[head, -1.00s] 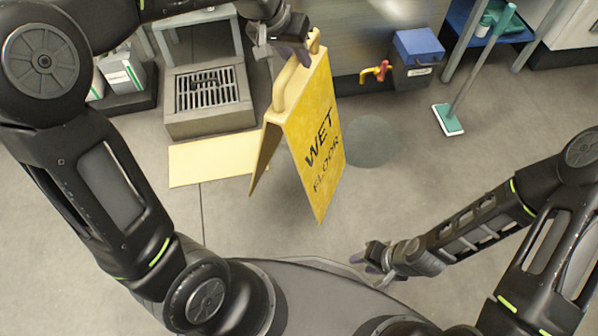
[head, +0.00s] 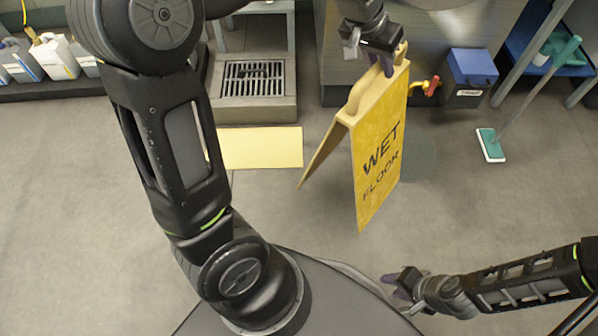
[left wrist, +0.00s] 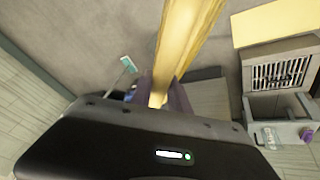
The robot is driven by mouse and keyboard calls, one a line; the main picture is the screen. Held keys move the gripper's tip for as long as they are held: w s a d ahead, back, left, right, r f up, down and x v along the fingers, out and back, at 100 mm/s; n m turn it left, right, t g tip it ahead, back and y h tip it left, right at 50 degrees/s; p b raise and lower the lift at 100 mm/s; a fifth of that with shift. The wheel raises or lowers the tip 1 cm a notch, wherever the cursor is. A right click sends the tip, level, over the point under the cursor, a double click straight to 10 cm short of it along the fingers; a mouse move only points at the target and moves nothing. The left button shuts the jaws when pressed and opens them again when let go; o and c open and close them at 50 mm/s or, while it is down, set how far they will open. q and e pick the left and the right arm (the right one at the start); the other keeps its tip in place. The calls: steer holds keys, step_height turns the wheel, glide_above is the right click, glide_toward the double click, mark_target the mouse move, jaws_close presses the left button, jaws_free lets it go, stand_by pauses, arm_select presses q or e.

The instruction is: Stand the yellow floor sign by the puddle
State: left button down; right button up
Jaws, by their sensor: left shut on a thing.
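The yellow floor sign (head: 382,150), lettered WET FLOOR, hangs upright with its two panels spread in an A shape. My left gripper (head: 385,62) is shut on the sign at its top edge, by the handle. In the left wrist view the sign (left wrist: 185,45) runs up from between the fingers. The puddle (head: 420,160) is a faint darker round patch on the floor, partly hidden behind the sign's right side. My right gripper (head: 398,283) is low in the head view, away from the sign, with its fingers too small to judge.
A pale yellow mat (head: 262,148) lies before a grated floor drain (head: 253,80). A blue-lidded box (head: 470,75) and a red-and-yellow tap (head: 425,87) are at the back. A teal mop (head: 490,145) stands at right. Jugs (head: 55,58) line the back left. Floor in front is clear.

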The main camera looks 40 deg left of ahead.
arm_select(q)
steer(key=a+f+n+y+p, duration=0.1)
steer(key=a+n+p, duration=0.3)
steer(key=a, duration=0.7)
steer(key=w+a+f+n+y+p, duration=0.1)
steer(key=a+f+n+p, duration=0.3)
steer(key=a, duration=0.7)
steer(key=shift+w+a+f+y, duration=0.25)
steer(key=shift+f+y, duration=0.1)
steer(key=shift+y, duration=0.35)
steer(key=shift+d, duration=0.1)
step_height(320, 180, down, 6)
steer(key=shift+b, duration=0.45)
steer(key=shift+f, duration=0.2)
step_height(320, 180, down, 4)
steer(key=shift+r, duration=0.2)
steer(key=shift+b, duration=0.35)
